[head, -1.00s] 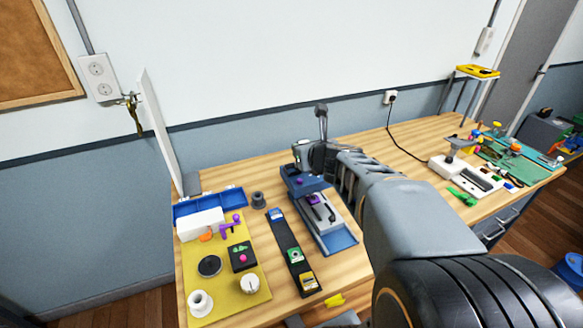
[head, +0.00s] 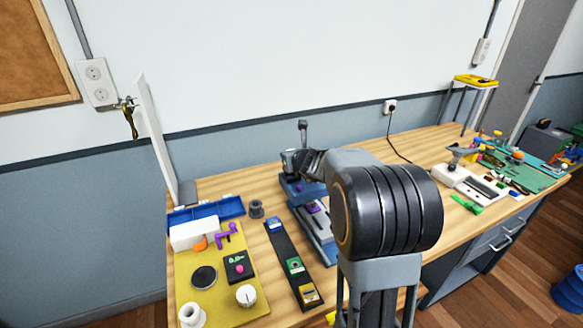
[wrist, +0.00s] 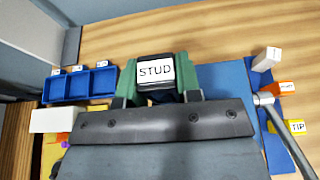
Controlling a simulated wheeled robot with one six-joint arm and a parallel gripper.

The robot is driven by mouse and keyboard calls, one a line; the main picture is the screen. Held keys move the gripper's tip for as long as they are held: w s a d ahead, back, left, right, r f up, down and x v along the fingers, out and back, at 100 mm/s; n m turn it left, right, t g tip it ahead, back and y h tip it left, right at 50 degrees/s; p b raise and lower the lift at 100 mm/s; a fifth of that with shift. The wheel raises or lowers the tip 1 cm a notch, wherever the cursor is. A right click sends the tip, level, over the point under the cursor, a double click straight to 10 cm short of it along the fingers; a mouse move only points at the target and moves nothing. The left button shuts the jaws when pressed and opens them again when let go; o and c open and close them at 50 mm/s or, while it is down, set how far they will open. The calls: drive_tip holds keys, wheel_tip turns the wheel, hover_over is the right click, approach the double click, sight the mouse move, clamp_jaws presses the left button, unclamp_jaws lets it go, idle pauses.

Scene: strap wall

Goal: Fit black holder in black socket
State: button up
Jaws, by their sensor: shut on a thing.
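In the wrist view, my gripper (wrist: 155,84) is shut on a black holder (wrist: 155,59) with a white label reading STUD. The holder sits between two green fingers, its label facing the camera. In the head view, my gripper (head: 299,162) is over the rear of a blue fixture (head: 328,254), mostly hidden behind my arm, and the holder is too small to make out. I cannot pick out the black socket in either view. A black strip (head: 279,243) with blue, green and yellow blocks lies left of the fixture.
A blue compartment tray (head: 206,213), a white box (head: 195,232) and a yellow board (head: 217,303) are on the left. A grey round piece (head: 256,208) stands near the strip. The wrist view shows a grey rod (wrist: 284,130) and a yellow TIP tag (wrist: 297,127). The bench's rear middle is clear.

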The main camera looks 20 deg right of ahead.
drive_tip(key=shift+f+b, duration=0.6)
drive_tip(key=shift+f, duration=1)
drive_tip(key=shift+f, duration=0.15)
drive_tip(key=o, duration=1)
